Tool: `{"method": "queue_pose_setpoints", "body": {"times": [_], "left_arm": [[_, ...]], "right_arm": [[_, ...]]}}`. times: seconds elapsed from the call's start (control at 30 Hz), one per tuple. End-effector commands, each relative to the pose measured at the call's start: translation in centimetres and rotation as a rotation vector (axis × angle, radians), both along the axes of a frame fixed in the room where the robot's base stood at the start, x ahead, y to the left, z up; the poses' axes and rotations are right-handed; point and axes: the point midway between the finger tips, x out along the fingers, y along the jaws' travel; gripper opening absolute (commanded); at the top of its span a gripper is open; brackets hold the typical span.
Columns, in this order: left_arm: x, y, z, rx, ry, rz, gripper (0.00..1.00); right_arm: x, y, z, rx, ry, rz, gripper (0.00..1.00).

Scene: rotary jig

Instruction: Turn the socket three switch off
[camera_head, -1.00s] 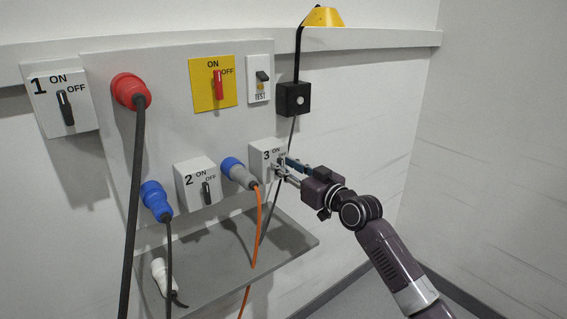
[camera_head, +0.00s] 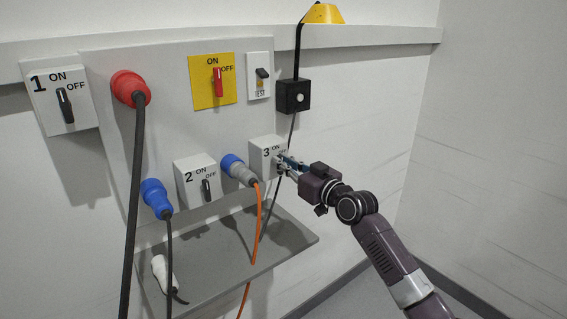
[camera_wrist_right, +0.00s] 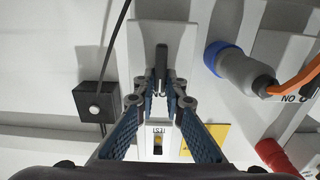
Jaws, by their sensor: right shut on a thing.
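The socket three switch is on a white box (camera_head: 262,150) marked 3, ON and OFF, at the lower right of the grey panel. My right gripper (camera_head: 281,163) is at the front of this box and hides most of the switch and part of the lettering. In the right wrist view the fingers (camera_wrist_right: 160,88) are shut around a dark switch handle (camera_wrist_right: 161,58) in front of the white box (camera_wrist_right: 180,38). The handle's exact angle is hard to tell. My left gripper is not in view.
A blue-and-grey plug (camera_head: 238,170) with an orange cable sits just left of box 3. A black box (camera_head: 293,96) with a hanging cable is above right. Switch box 2 (camera_head: 190,170) is further left, and a grey shelf (camera_head: 215,255) is below. The right side is open.

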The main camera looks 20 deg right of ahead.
Motion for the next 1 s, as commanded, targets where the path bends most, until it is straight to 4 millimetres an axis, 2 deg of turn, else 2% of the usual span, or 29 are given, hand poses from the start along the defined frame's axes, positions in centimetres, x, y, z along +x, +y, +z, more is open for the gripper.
{"method": "queue_pose_setpoints", "body": {"times": [0.37,1.0], "left_arm": [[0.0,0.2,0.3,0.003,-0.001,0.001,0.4],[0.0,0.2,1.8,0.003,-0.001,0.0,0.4]], "right_arm": [[0.1,-0.2,0.0,0.161,0.06,-0.001,0.0],[0.4,-1.0,-0.4,0.726,0.264,-0.001,0.0]]}}
